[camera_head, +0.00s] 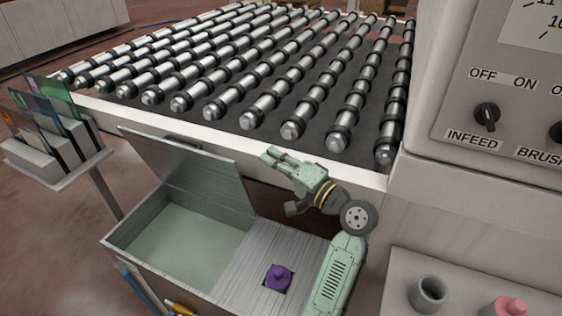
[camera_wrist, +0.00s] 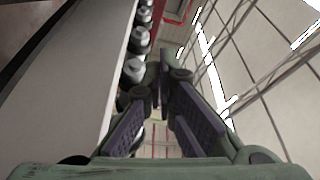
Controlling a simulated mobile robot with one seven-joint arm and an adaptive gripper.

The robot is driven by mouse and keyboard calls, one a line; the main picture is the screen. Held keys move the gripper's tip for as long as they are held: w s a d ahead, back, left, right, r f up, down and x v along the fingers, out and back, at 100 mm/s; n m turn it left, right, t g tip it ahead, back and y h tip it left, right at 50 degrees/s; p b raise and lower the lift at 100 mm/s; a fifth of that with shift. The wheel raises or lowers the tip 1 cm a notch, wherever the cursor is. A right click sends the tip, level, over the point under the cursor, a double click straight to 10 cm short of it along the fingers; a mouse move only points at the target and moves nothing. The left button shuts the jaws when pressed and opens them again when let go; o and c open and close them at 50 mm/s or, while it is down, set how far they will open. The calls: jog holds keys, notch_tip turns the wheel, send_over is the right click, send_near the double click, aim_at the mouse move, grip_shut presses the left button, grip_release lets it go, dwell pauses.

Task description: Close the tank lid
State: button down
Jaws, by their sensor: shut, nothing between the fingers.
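The tank (camera_head: 112,243) stands below the roller conveyor in the head view. Its metal lid (camera_head: 190,165) is open, raised and leaning back along the tank's rear side. The left part of the tank is uncovered and shows pale greenish liquid (camera_head: 185,240). My gripper (camera_head: 268,156) is shut and empty, to the right of the lid's upper right corner.
A purple knobbed part (camera_head: 278,277) sits on the tank's fixed right cover. The conveyor (camera_head: 275,160) runs close behind the tank. A rack with coloured glass panes (camera_head: 50,120) stands at left. A control panel (camera_head: 500,100) and a ledge with a grey cup (camera_head: 428,294) are at right.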

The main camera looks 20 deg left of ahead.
jog(key=shift+s+a+f+b, duration=0.15)
jog(key=shift+s+a, duration=0.1)
jog(key=shift+a, duration=0.65)
jog(key=shift+s+a+f+b, duration=0.1)
jog(key=shift+s+a+b, duration=0.15)
jog(key=shift+a, duration=0.65)
jog(key=shift+s+a+f+b, duration=0.1)
jog(key=shift+s+a, duration=0.15)
jog(key=shift+a, duration=0.65)
jog(key=shift+r, duration=0.1)
jog(key=shift+s, duration=0.1)
